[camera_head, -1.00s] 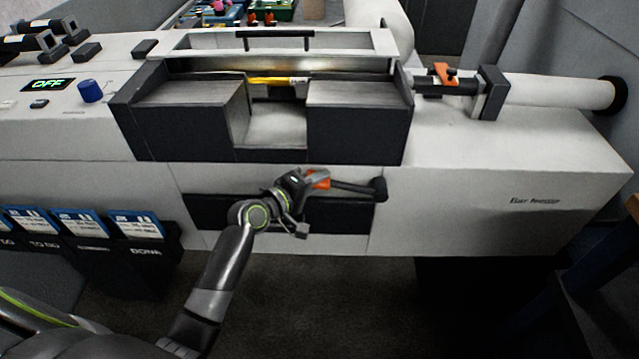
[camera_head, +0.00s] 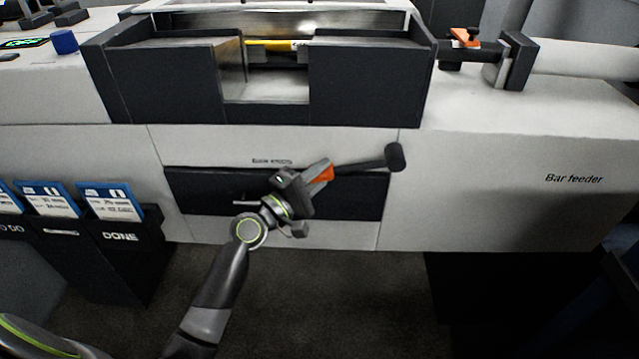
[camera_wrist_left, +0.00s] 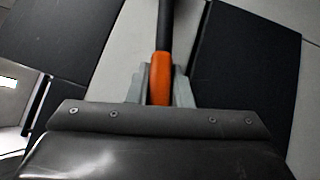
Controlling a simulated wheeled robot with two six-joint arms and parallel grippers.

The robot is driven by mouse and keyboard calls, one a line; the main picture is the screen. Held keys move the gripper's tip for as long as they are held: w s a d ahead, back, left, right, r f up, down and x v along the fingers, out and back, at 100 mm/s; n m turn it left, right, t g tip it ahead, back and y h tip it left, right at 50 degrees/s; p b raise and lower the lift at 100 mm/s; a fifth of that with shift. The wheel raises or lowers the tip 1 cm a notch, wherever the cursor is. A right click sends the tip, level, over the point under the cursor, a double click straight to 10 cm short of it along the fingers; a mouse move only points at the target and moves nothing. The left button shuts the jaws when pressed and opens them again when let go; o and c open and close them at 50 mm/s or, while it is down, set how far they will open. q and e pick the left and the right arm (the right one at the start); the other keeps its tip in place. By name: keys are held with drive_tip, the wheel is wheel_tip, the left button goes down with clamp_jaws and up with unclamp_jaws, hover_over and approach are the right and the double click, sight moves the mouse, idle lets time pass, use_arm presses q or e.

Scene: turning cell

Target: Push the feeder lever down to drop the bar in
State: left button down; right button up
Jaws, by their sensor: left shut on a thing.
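The feeder lever, a dark rod (camera_head: 358,165) with an orange grip (camera_head: 325,174) and a round black end (camera_head: 396,157), sits on the front of the machine. It slopes down to the left from the black end to the grip. My left gripper (camera_head: 318,174) is shut on the orange grip. In the left wrist view, the orange grip (camera_wrist_left: 161,76) stands between the fingers, with the dark rod running upward. A yellow bar (camera_head: 268,45) lies in the machine's open bay; its right end is partly hidden. My right gripper is out of view.
A dark panel (camera_head: 205,187) lies behind my left gripper. Black holders with blue-edged cards, one marked DONE (camera_head: 120,237), hang at left. An orange-topped clamp (camera_head: 466,38) stands at the upper right. The floor in front of the machine is clear.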

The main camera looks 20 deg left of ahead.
use_arm(q)
drive_tip(key=shift+f+b, duration=0.45)
drive_tip(key=shift+f, duration=0.15)
drive_tip(key=shift+d+f+n+b, duration=0.1)
drive_tip(key=shift+n+b, duration=0.2)
drive_tip(key=shift+b, duration=0.1)
drive_tip(key=shift+w+d+f+n+t+b, duration=0.1)
drive_tip(key=shift+f+n+t+b, duration=0.15)
drive_tip(key=shift+t+b, duration=0.35)
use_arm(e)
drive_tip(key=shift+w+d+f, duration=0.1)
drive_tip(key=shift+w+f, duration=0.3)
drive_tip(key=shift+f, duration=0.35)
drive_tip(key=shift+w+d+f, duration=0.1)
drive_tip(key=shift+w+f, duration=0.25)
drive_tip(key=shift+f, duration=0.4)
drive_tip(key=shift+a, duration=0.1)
use_arm(q)
drive_tip(key=c, duration=1.3)
unclamp_jaws()
